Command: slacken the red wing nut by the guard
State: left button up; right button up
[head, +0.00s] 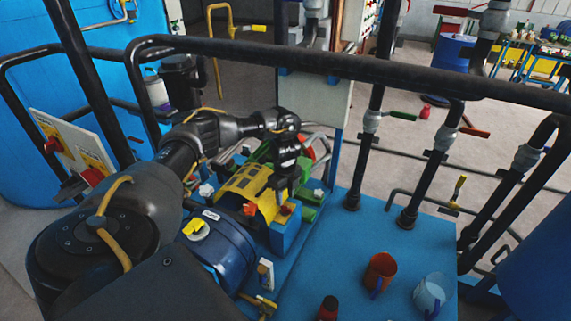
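The yellow guard (245,180) with black markings sits over the machine on the blue bench. An orange-red wing nut (250,209) is at its lower front edge. A second small red part (286,209) is to its right, on the blue block. My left arm reaches in from the lower left, over the machine. My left gripper (283,185) points down just right of the guard, above the second red part. Its fingertips are dark and small, so their opening and any contact are unclear. My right gripper is out of view.
A black rail (350,62) crosses above the machine. A blue motor (221,247) stands in front of the guard. Dark pipes (365,160) rise to the right. A red mug (379,273) and a pale mug (433,293) stand on the bench's right part, with free room around them.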

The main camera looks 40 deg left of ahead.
aim_at(285, 209)
pick_arm(q)
notch_tip(285, 209, down, 6)
jog(key=shift+r+p, duration=0.15)
jog(key=shift+p, duration=0.25)
jog(key=shift+c, duration=0.3)
grip_shut()
